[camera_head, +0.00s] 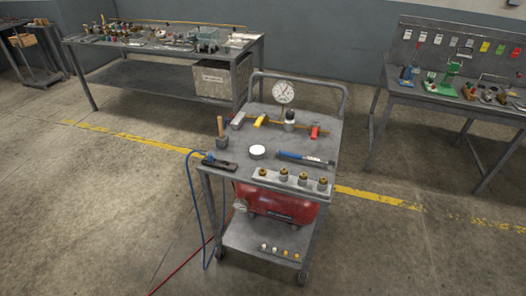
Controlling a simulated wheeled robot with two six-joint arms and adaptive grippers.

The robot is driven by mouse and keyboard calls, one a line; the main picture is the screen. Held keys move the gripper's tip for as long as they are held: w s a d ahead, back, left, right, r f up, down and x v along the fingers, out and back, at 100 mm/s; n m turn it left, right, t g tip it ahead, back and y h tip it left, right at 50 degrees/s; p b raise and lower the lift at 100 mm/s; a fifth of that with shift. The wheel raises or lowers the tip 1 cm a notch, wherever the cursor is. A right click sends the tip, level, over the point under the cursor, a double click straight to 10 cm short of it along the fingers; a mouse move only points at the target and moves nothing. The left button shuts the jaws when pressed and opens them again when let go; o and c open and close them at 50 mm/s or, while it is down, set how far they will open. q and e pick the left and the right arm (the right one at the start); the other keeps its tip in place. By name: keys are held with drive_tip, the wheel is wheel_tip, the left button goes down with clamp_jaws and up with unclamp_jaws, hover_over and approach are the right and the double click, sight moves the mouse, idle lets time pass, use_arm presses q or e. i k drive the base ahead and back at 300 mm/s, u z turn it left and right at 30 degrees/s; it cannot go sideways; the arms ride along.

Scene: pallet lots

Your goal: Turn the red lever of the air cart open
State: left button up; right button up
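The air cart (210,178) stands in the middle of the view, a grey two-level cart with a handle at the back. A brass pipe runs across the rear of its top. The red lever (315,131) sits near the pipe's right end; it is small here and I cannot tell whether its valve is open or shut. A yellow lever (260,120) sits at the pipe's middle and a pale grey lever (237,120) at its left. A round white gauge (283,92) rises behind the pipe. Neither of my grippers is in view.
The cart top also holds a mallet (221,133), a black tool (219,163), a white disc (257,152) and a blue-handled tool (304,158). A red tank (276,204) sits below. Loaded benches stand behind left and right. The floor in front is open except for hoses (194,200).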

sight(313, 137)
drive_tip(key=z, duration=1.1)
drive_tip(key=i, duration=1.5)
drive_tip(key=u, duration=0.55)
